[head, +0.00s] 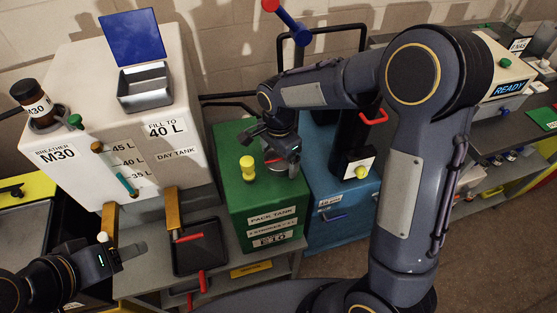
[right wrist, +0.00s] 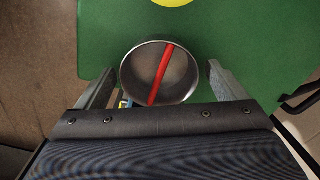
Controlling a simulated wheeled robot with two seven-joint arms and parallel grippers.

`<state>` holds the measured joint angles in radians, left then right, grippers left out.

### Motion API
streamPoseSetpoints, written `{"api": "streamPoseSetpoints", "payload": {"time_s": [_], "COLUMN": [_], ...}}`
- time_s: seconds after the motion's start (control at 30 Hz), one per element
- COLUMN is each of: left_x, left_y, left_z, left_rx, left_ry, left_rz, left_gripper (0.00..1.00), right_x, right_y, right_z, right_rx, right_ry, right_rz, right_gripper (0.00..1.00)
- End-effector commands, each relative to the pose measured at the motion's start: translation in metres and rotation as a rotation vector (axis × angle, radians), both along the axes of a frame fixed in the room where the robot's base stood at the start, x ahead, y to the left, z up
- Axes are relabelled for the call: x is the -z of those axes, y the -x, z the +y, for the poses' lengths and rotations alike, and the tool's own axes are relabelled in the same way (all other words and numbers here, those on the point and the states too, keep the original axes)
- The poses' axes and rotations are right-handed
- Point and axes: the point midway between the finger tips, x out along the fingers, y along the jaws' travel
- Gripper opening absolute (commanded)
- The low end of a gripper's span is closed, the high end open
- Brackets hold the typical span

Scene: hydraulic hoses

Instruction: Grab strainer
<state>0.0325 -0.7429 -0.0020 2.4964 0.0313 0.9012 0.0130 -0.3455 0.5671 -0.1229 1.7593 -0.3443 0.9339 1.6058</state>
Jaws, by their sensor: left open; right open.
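A round metal cup with a red bar across its mouth, which looks like the strainer (right wrist: 142,75), is at the green pack tank (right wrist: 110,35). In the right wrist view my right gripper (right wrist: 160,88) is open, with one finger on each side of the cup and visible gaps to it. In the head view the right gripper (head: 281,160) points down over the top of the green tank (head: 240,190) and hides most of the cup. My left gripper (head: 122,247) is open and empty at the lower left, in front of the day tank.
A yellow cap (head: 247,168) stands on the green tank beside the right gripper. The white day tank (head: 75,90) has an open blue lid (head: 132,36) over a metal box (head: 145,88). A black tray (head: 200,247) and a blue tank (head: 325,205) flank the green tank.

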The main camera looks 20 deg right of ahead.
Motion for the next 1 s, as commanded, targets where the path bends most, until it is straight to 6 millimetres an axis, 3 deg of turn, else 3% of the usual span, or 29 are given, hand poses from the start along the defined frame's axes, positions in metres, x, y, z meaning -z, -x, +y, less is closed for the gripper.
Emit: {"api": "streamPoseSetpoints", "payload": {"time_s": [0.33, 0.7, 1.0], "left_x": [-0.0008, -0.0009, -0.0007], "left_y": [0.0000, 0.0000, 0.0000], "left_z": [0.0000, -0.0001, 0.0000], "left_rx": [0.000, 0.000, 0.000], "left_ry": [0.000, 0.000, 0.000], "left_rz": [0.000, 0.000, 0.000], "left_gripper": [0.54, 0.54, 0.54], "right_x": [0.0090, 0.0087, 0.0072], "right_y": [0.0001, 0.0001, 0.0000], "right_z": [0.0000, 0.0000, 0.0001], "right_rx": [0.000, -0.001, -0.001], "right_ry": [-0.001, -0.001, -0.002], "right_rz": [0.000, 0.000, -0.001], "right_gripper": [0.90, 0.43, 0.43]}}
